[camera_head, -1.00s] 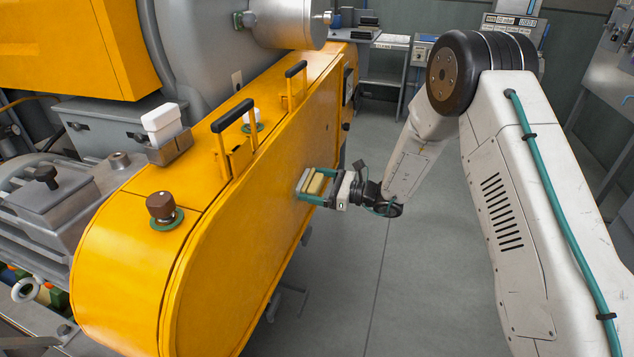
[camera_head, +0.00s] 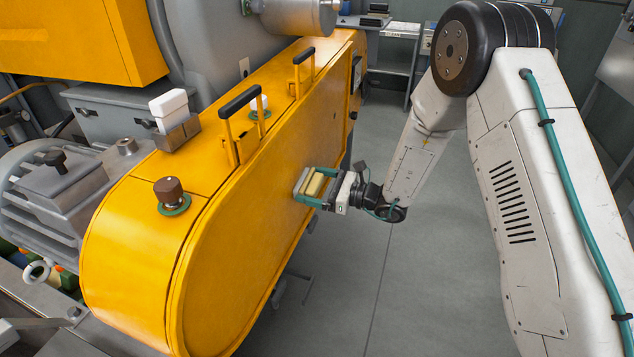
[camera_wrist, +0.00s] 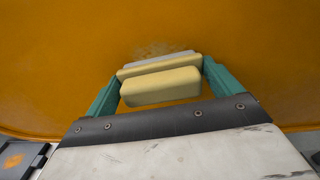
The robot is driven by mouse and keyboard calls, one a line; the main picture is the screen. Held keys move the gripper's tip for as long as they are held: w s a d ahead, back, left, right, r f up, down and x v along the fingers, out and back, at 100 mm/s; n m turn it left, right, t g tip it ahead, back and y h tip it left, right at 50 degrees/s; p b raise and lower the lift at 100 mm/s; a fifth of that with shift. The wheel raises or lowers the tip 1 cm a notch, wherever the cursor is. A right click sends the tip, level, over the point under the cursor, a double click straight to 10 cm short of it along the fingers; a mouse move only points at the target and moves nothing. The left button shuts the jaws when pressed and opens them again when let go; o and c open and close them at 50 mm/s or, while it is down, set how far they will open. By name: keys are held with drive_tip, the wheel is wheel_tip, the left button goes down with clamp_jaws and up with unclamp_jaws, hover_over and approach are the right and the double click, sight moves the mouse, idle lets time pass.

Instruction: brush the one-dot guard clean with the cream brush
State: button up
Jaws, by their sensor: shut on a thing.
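The yellow guard (camera_head: 235,235) is a long round-ended cover with two black handles on top. Its flat side faces my arm; I cannot make out a one-dot mark. My gripper (camera_head: 309,186) is shut on the cream brush (camera_head: 315,184) beside that side face. In the wrist view the cream brush (camera_wrist: 160,86) sits between the teal fingers, with a pale grey strip along its far edge, at or very near the guard face (camera_wrist: 60,60). Contact is hard to tell. A faint pale smudge (camera_wrist: 150,50) shows on the guard just beyond the brush.
A brown knob (camera_head: 171,190) on a green ring stands on the guard's top. A white block (camera_head: 168,104) sits in a brown holder behind it. A grey motor (camera_head: 60,190) is at the left. The floor (camera_head: 430,270) right of the guard is clear.

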sight(305, 188)
drive_tip(key=shift+s+a, duration=0.3)
drive_tip(key=shift+s, duration=0.5)
drive_tip(key=shift+s+a, duration=0.3)
drive_tip(key=shift+s, duration=0.5)
drive_tip(key=shift+d+r, duration=0.15)
drive_tip(key=shift+r, duration=0.4)
drive_tip(key=shift+w+d, duration=0.35)
drive_tip(key=shift+w, duration=0.95)
drive_tip(key=shift+w+d, duration=0.4)
drive_tip(key=shift+w, duration=0.85)
drive_tip(key=shift+w+d, duration=0.35)
drive_tip(key=shift+w, duration=0.95)
drive_tip(key=shift+c, duration=0.3)
drive_tip(key=shift+w+d, duration=0.3)
drive_tip(key=shift+w, duration=0.45)
drive_tip(key=shift+w+d, duration=0.3)
drive_tip(key=shift+w, duration=0.4)
drive_tip(key=shift+d, duration=0.1)
drive_tip(key=shift+v, duration=2.95)
drive_tip(key=shift+d, duration=0.1)
drive_tip(key=shift+v, duration=1.4)
